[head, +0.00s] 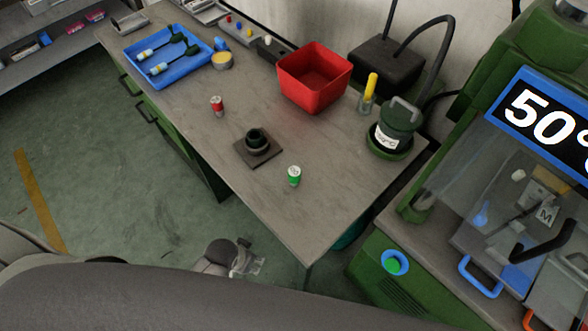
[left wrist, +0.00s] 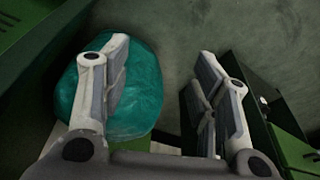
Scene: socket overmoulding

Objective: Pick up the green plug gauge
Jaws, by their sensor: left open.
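The green plug gauge (head: 294,176), a small green cylinder with a pale top, stands upright on the grey workbench (head: 330,190) near its front right part. My left gripper (head: 246,262) is below and in front of the bench edge in the head view, apart from the gauge. In the left wrist view its two fingers (left wrist: 165,95) are spread with nothing between them; the green gauge does not show there. My right gripper is not in view.
A red and white cylinder (head: 217,105) and a dark ring on a square plate (head: 256,146) stand near the gauge. A red bin (head: 314,78) and a dark green pot (head: 393,128) are behind it. A teal bag-like thing (left wrist: 140,95) shows in the left wrist view.

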